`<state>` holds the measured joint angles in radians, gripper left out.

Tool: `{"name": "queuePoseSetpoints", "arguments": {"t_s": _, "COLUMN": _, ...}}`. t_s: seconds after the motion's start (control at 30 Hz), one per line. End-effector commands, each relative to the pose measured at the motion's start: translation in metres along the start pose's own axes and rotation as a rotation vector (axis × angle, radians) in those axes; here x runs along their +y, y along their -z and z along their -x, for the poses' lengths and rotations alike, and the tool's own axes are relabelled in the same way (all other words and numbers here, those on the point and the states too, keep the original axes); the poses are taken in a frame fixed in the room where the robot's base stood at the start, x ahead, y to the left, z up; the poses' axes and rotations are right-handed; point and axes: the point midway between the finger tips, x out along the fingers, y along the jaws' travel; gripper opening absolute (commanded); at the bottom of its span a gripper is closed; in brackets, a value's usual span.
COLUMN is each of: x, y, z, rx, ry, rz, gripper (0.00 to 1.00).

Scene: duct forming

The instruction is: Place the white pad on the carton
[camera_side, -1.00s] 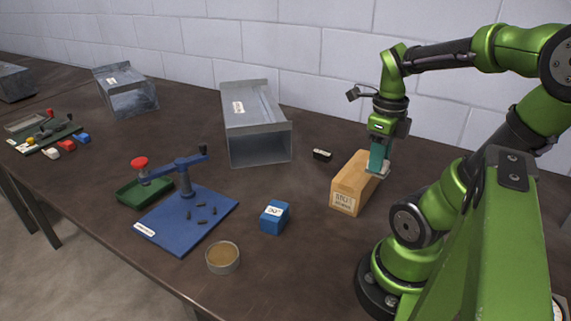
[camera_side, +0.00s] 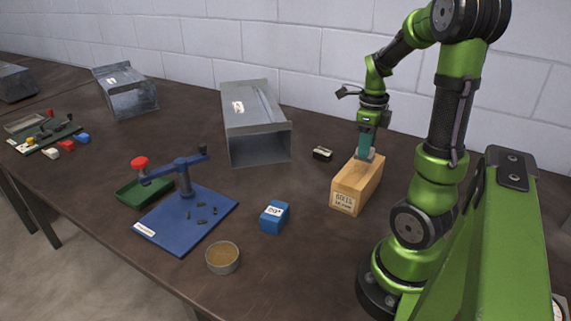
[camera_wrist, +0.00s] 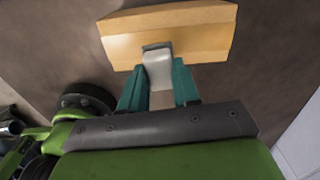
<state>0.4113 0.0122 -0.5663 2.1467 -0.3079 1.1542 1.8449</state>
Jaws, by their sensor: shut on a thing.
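The carton (camera_side: 349,194) is a tan box with a printed label on its near end. It stands on the table left of my arm's base. My gripper (camera_side: 366,154) points down over the carton's far part. In the wrist view my gripper (camera_wrist: 159,88) has its teal fingers shut on the white pad (camera_wrist: 158,68), one finger on each side. The pad overlaps the carton (camera_wrist: 190,38) at the middle of its long edge in that view. Whether the pad touches the carton's top I cannot tell. In the side view the fingers hide most of the pad.
A small black item (camera_side: 322,153) lies left of the carton. A blue box (camera_side: 274,217), a round tin (camera_side: 222,257) and a blue plate with a lever tool (camera_side: 187,215) are further left. A grey metal duct (camera_side: 256,130) stands behind. Table around the carton's front is clear.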

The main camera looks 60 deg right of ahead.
Motion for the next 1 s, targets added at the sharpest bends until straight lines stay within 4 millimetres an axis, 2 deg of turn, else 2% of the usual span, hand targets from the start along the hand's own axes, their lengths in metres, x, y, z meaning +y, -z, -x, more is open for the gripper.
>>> {"name": "queuePoseSetpoints", "arguments": {"t_s": 0.2, "x": -0.015, "y": -0.010, "z": -0.002, "rx": 0.002, "ry": 0.000, "rz": -0.001, "gripper": 0.02}}
{"name": "queuePoseSetpoints", "arguments": {"t_s": 0.3, "x": -0.013, "y": -0.008, "z": -0.021, "rx": 0.003, "ry": -0.004, "rz": -0.002, "gripper": 0.02}}
{"name": "queuePoseSetpoints", "arguments": {"t_s": 0.43, "x": -0.013, "y": -0.009, "z": -0.035, "rx": 0.001, "ry": -0.001, "rz": -0.002, "gripper": 0.02}}
{"name": "queuePoseSetpoints", "arguments": {"t_s": 0.87, "x": -0.013, "y": -0.009, "z": -0.041, "rx": 0.000, "ry": -0.001, "rz": 0.000, "gripper": 0.02}}
{"name": "queuePoseSetpoints", "arguments": {"t_s": 0.9, "x": -0.013, "y": -0.009, "z": -0.041, "rx": 0.000, "ry": 0.000, "rz": 0.000, "gripper": 0.35}}
{"name": "queuePoseSetpoints", "arguments": {"t_s": 1.0, "x": -0.013, "y": -0.009, "z": -0.040, "rx": -0.001, "ry": 0.000, "rz": 0.000, "gripper": 0.51}}
